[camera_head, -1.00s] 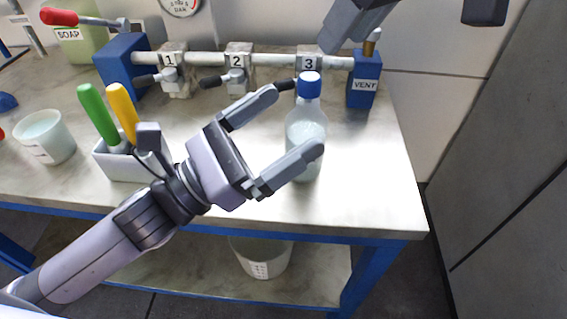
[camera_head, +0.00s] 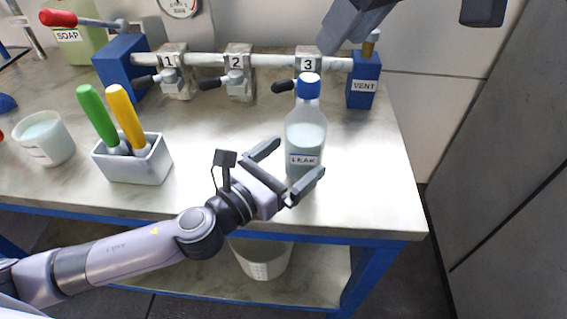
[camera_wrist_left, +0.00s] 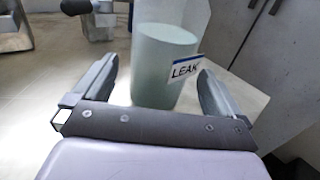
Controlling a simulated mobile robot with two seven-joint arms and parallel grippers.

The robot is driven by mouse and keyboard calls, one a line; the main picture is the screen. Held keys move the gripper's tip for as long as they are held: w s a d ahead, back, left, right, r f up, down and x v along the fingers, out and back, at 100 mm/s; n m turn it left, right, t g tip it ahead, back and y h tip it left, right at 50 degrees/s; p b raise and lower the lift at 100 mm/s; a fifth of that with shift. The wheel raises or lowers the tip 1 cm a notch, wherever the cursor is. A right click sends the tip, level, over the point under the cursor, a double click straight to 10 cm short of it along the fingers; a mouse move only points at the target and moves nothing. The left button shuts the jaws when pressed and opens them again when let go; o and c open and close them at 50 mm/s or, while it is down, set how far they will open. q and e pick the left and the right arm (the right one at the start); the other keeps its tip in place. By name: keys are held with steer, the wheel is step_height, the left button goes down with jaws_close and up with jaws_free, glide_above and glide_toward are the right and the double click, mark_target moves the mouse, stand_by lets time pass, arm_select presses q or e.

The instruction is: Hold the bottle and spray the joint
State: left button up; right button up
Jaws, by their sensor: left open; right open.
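The bottle (camera_head: 305,135) is clear with a blue cap, pale liquid and a LEAK label, and stands upright near the bench's right end. My left gripper (camera_head: 296,168) is open at the lower front of the bottle. In the left wrist view the bottle (camera_wrist_left: 163,65) stands just beyond and between the open fingers (camera_wrist_left: 155,92); I cannot tell whether they touch it. My right gripper (camera_head: 410,18) is at the top edge, open, with nothing seen in it. Behind the bottle runs a pipe (camera_head: 210,59) with valve joints marked 1 (camera_head: 174,75), 2 (camera_head: 239,75) and 3 (camera_head: 309,66).
A blue VENT block (camera_head: 363,85) ends the pipe at right. A white holder (camera_head: 133,165) with green and yellow handled tools stands left of my left gripper. A white cup (camera_head: 45,138) is farther left. The bench (camera_head: 372,190) is clear right of the bottle.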

arm_select(q)
steer(key=shift+x, duration=2.75)
steer(key=c, duration=1.3)
arm_select(e)
jaws_close()
